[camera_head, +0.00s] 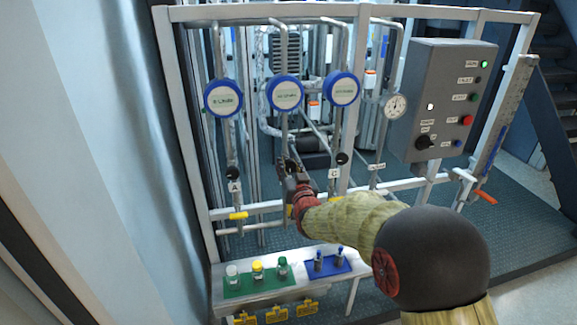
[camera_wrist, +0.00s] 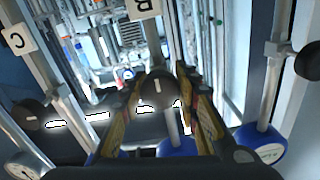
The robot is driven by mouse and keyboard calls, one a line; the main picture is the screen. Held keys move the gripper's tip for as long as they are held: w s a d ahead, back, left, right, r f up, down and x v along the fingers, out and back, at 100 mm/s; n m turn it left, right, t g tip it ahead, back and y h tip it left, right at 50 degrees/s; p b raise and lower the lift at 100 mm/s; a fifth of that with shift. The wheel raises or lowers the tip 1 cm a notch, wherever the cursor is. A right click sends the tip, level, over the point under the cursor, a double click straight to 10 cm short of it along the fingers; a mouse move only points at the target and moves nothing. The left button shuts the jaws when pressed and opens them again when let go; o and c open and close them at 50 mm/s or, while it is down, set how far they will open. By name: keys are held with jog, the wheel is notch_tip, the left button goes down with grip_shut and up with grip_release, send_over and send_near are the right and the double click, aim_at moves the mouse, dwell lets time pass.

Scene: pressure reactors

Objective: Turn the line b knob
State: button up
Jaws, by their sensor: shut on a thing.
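The line b knob (camera_wrist: 156,88) is a round black knob with a light mark on its face, in the middle of the wrist view. The white B label (camera_wrist: 143,8) shows at the top of that view. My gripper (camera_wrist: 162,100) has one finger on each side of the knob and is shut on it. In the head view my gripper (camera_head: 290,172) is at the middle pipe, between the A and C lines. There it hides the knob and the B label.
Black knobs of line A (camera_head: 232,172) and line C (camera_head: 342,158) stand on either side. Blue-rimmed round gauges (camera_head: 285,93) are above. A grey control box (camera_head: 440,100) is at right. A bench (camera_head: 262,292) with small bottles is below.

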jog(key=shift+m+b, duration=0.45)
jog(key=shift+m, duration=0.05)
jog(key=o, duration=1.2)
jog(key=v, duration=1.2)
